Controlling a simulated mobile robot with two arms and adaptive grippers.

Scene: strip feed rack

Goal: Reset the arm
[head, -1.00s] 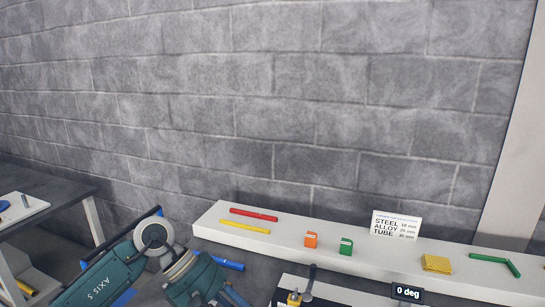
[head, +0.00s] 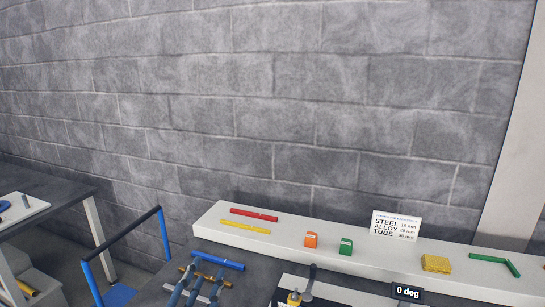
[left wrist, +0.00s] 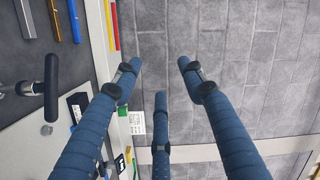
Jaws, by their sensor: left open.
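My left gripper (head: 198,285) shows at the bottom of the head view, its dark blue fingers over the dark bench beside the blue strip. In the left wrist view its fingers (left wrist: 158,76) are spread wide, with nothing between them and the grey block wall behind. The rest of my left arm is out of the head view. My right gripper is not in view.
A white shelf (head: 375,257) holds red (head: 254,215) and yellow (head: 245,227) strips, orange (head: 311,240) and green (head: 346,246) blocks, and a sign (head: 396,225). A blue strip (head: 219,260) lies before it. A blue-railed cart (head: 132,235) stands left. A black-knobbed lever (head: 311,280) stands at the front.

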